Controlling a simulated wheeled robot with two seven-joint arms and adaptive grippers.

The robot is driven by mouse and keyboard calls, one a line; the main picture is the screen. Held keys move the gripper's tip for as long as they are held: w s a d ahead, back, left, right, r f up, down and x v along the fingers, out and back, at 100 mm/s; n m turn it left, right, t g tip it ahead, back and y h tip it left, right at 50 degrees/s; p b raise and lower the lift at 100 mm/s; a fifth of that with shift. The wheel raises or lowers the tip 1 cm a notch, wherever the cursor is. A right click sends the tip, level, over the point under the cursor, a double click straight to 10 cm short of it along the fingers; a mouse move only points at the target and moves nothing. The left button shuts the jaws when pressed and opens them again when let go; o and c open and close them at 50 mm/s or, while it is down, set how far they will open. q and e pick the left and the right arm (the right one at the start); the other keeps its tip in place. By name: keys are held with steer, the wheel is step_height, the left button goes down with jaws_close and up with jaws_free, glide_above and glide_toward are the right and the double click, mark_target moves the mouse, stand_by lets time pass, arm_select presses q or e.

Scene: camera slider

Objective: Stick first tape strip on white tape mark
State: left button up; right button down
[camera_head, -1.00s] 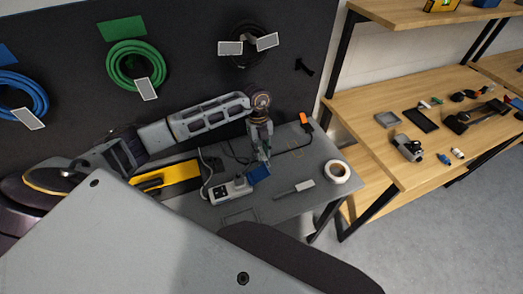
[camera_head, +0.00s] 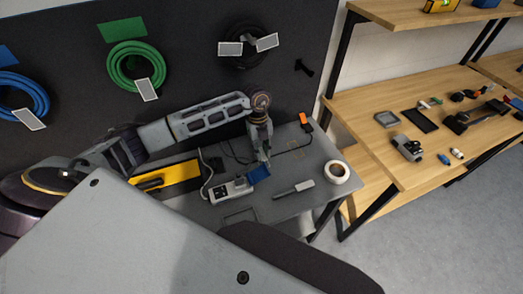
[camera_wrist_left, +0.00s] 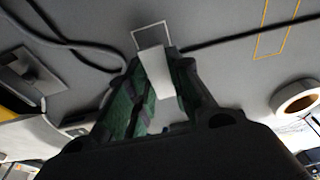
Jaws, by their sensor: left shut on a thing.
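My left gripper (camera_head: 263,157) is over the grey workbench, pointing down. In the left wrist view its green-lined fingers (camera_wrist_left: 150,105) are shut on a short white tape strip (camera_wrist_left: 157,72). The strip's free end sticks out past the fingertips. A white outlined tape mark (camera_wrist_left: 134,38) lies on the bench just beyond, and the strip's end overlaps its near edge in that view. I cannot tell whether the strip touches the bench. In the head view the strip and mark are too small to make out. My right gripper is not in view.
A white tape roll (camera_head: 337,172) and a flat grey-handled tool (camera_head: 293,189) lie on the bench. A grey device (camera_head: 231,189) with a blue part (camera_head: 259,173) stands near the gripper. A black cable (camera_wrist_left: 240,37) and a yellow outline (camera_wrist_left: 258,45) lie beyond the fingers.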

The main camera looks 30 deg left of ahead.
arm_select(q)
steer(key=shift+b+x, duration=0.65)
steer(key=shift+x, duration=0.55)
stand_by(1.9)
steer(key=o, duration=1)
steer(key=shift+w+a+f, duration=0.1)
steer(key=shift+w+a, duration=0.05)
steer(key=shift+s+d+r+v, duration=0.1)
steer(key=shift+s+d+v, duration=0.15)
steer(key=shift+v, duration=1.4)
steer(key=shift+s+d+r+v, duration=0.1)
steer(key=shift+s+d+v, duration=0.15)
steer(key=shift+v, duration=1.4)
steer(key=shift+s+d+v, duration=0.2)
steer(key=shift+d+v, duration=0.05)
steer(key=shift+v, duration=1.35)
